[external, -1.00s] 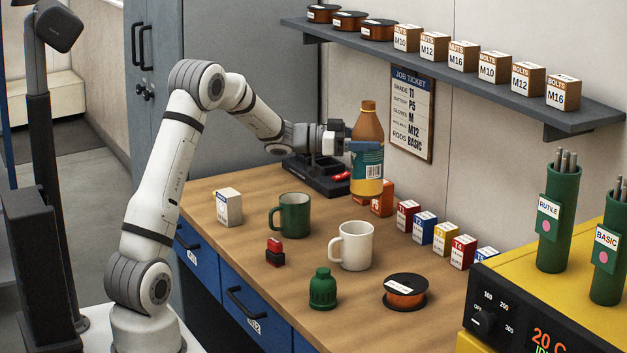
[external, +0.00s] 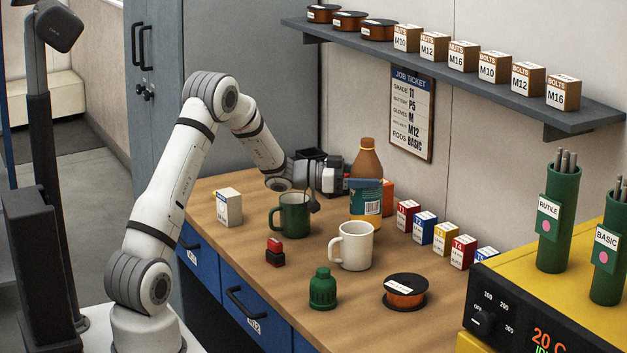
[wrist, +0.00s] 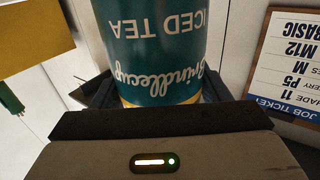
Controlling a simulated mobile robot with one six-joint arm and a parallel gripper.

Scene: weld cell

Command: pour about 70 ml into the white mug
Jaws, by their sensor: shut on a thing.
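The brown iced tea bottle (external: 367,160) with a teal label is upright, right of the green mug and behind the white mug (external: 353,247). My gripper (external: 364,184) is shut on it from the left, around the upper label. I cannot tell whether its base touches the bench. In the wrist view the bottle (wrist: 155,50) fills the space between the dark fingers of my gripper (wrist: 155,95), its label lettering upside down. The white mug stands upright, its handle to the left; its inside is hard to make out.
The green mug (external: 293,216) stands left of the bottle. Small boxes (external: 424,226) line the wall. A green flask-shaped item (external: 322,290), a wire spool (external: 405,290) and a red-and-black block (external: 275,252) lie nearer the front. The shelf (external: 455,75) overhangs the back.

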